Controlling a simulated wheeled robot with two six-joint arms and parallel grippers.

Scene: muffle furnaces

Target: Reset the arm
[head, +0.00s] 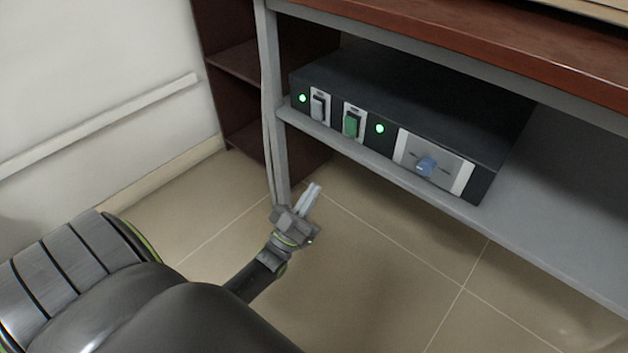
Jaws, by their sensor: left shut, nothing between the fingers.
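My left gripper (311,194) is in the lower middle of the head view, at the end of my dark arm. Its fingers are shut with nothing between them and point up and slightly right. It is in the air in front of the grey table leg, below and left of the black control box (420,95), and apart from it. My right gripper is not in view.
The control box sits on a grey shelf (560,235) under a reddish-brown tabletop (480,35). A dark wooden cabinet (235,60) stands behind. Tiled floor is clear.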

